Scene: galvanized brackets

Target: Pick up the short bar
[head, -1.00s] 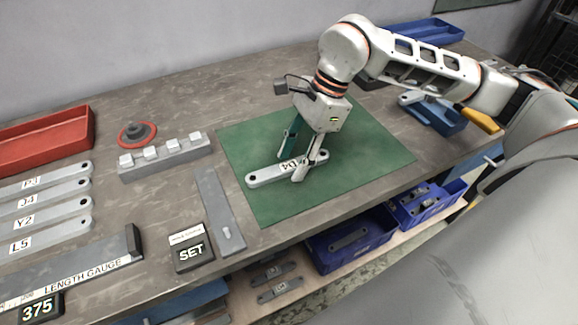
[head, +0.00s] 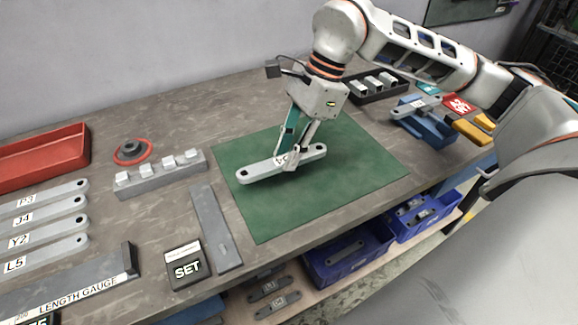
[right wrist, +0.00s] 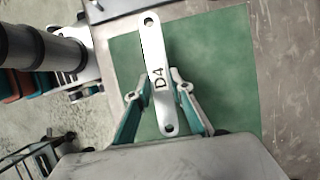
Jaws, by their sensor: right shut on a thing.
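A grey metal bar marked D4 (head: 262,170) with a hole at each end is over the green mat (head: 270,215). My right gripper (head: 290,160) is shut on it near its middle, hiding part of the label. The bar appears to be a little above the mat. In the right wrist view the bar (right wrist: 153,50) stands between the two fingers of my right gripper (right wrist: 160,92), and both of its end holes show. My left gripper is not in view.
Several labelled bars (head: 45,222) lie at the left, behind a length gauge (head: 90,280). A grey pegged block (head: 160,178), a flat grey bar (head: 215,230) and a SET sign (head: 187,268) are left of the mat. A blue holder (head: 430,128) stands right. Blue bins (head: 350,255) sit below.

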